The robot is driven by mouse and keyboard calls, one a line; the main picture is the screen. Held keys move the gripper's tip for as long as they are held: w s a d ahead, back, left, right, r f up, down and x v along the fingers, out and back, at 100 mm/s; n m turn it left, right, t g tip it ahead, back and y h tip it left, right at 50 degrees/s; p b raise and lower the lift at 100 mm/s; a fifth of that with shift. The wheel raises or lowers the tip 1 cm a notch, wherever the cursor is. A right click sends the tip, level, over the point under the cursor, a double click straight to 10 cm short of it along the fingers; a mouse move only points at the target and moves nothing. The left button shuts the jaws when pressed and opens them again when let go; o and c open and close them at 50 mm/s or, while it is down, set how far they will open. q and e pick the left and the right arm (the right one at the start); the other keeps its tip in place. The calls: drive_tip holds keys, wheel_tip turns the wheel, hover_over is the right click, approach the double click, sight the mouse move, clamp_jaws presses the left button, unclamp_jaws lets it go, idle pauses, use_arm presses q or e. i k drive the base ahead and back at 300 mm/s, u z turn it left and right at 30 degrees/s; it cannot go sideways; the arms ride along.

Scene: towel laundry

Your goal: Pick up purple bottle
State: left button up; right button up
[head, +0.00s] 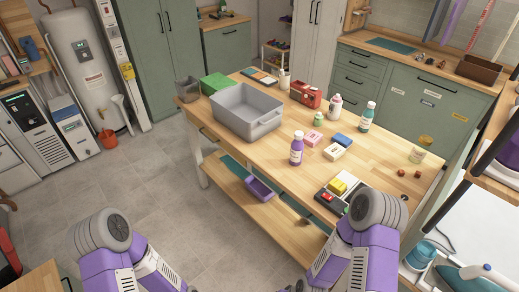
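The purple bottle (297,150) stands upright on the wooden table (232,135), close to the table's near edge. Only the purple and grey links of my two arms show at the bottom of the head view, at the left and the right. Neither of my grippers is in view, so their states and anything they hold are hidden.
A grey bin (232,117) stands left of the bottle. Small boxes (314,139), a white bottle (335,107) and a teal bottle (367,117) stand to its right. A dark tray (329,203) lies near the front edge. Below is a shelf with a purple tray (259,190).

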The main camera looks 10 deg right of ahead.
sight(297, 146)
drive_tip(key=u, duration=0.9)
drive_tip(key=i, duration=2.65)
drive_tip(key=z, duration=4.35)
